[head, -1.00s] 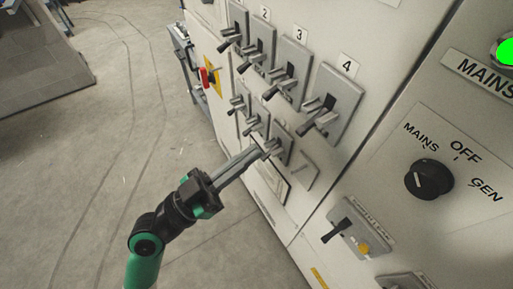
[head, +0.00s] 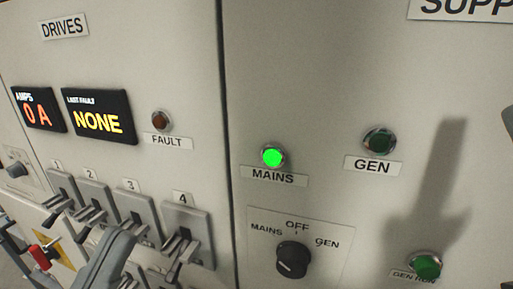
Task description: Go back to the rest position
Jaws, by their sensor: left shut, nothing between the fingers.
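My left gripper (head: 125,238) reaches up from the lower left of the head view. Its grey fingers are together and empty, in front of the row of lever switches near switch 3 (head: 138,216). Whether it touches a lever cannot be told. The rest of that arm is below the picture. My right gripper is not in view.
Lever switches 1 (head: 63,186), 2 and 4 (head: 190,235) line the drives cabinet. A red handle (head: 40,257) sits at the lower left. The supply panel has a lit green MAINS lamp (head: 272,156) and a black selector knob (head: 293,259). A shadow falls beside the GEN lamp (head: 379,141).

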